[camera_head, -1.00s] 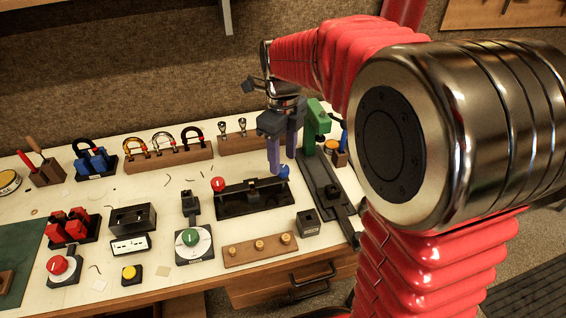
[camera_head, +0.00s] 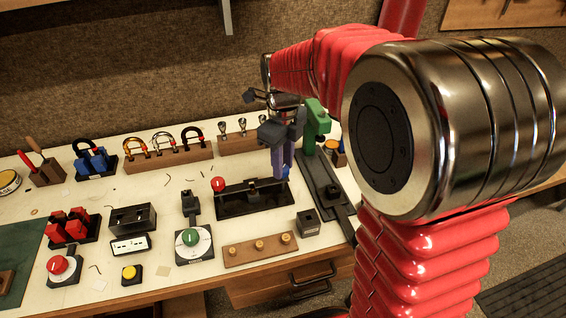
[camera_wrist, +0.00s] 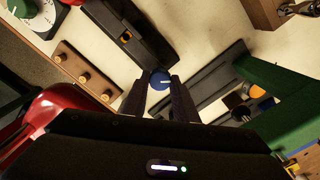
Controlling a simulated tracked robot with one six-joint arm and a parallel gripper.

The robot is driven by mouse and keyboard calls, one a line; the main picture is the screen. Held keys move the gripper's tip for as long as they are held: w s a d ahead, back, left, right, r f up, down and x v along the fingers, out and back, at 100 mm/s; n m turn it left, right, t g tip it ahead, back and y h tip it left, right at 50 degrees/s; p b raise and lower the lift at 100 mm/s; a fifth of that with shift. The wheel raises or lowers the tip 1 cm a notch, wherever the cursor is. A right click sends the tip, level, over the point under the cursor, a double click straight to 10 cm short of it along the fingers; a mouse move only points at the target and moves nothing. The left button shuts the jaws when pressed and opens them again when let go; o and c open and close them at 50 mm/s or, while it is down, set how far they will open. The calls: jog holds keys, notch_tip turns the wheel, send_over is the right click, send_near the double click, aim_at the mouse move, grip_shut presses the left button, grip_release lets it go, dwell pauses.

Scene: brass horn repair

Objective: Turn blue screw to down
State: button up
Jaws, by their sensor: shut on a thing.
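The blue screw (camera_wrist: 159,80) is a round blue knob at one end of a long black fixture (camera_wrist: 142,45). In the wrist view it sits between my fingertips, and a pale line shows on its face. My gripper (camera_wrist: 157,88) is shut on it from above. In the head view my gripper (camera_head: 281,172) points down at the right end of the black fixture (camera_head: 245,202), and only a sliver of the blue screw (camera_head: 286,172) shows beside the fingers. A red knob (camera_head: 218,184) stands at the fixture's left end.
A green clamp-like tool (camera_head: 316,125) on a dark rail (camera_head: 325,185) stands close to the right of my gripper. A wooden strip with brass knobs (camera_head: 260,250) and a green dial (camera_head: 191,238) lie in front.

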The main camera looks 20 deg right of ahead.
jog(key=shift+c, duration=1.3)
